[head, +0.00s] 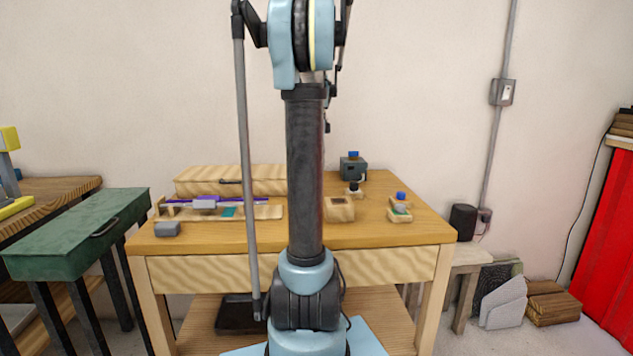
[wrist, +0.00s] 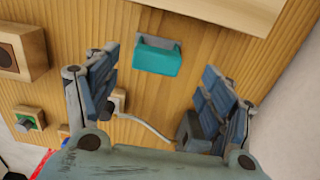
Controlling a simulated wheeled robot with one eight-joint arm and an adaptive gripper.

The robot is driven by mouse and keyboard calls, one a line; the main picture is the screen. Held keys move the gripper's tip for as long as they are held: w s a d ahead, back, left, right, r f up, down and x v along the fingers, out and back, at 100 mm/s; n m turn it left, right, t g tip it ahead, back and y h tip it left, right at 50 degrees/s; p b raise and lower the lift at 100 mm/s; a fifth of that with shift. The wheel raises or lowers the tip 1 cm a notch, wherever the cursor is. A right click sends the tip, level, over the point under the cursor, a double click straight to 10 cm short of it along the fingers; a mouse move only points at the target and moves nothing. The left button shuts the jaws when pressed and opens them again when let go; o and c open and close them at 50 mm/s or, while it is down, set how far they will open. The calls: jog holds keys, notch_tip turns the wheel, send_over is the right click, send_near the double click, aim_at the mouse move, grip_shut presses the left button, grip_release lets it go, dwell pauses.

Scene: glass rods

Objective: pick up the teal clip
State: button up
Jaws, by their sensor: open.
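The teal clip (wrist: 156,60) shows in the wrist view, lying on the bare wooden table top with a grey part along its upper edge. My gripper (wrist: 163,80) is open, its two dark jointed fingers spread wide. The clip is beyond the fingertips, roughly centred between them, and nothing is held. In the head view my arm blocks the middle of the table, and I cannot make out the clip for certain. A small teal patch (head: 228,212) shows there at the wooden rack, and I cannot tell whether it is the same thing.
A wooden box (wrist: 240,12) is right of the clip in the wrist view. A wooden block (wrist: 24,50) with a dark hole stands left. A grey device (wrist: 197,132) with a cable is by the right finger.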

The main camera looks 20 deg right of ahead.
jog(key=shift+s+f, duration=0.2)
jog(key=shift+f, duration=2.4)
jog(key=shift+c, duration=0.2)
jog(key=c, duration=1.1)
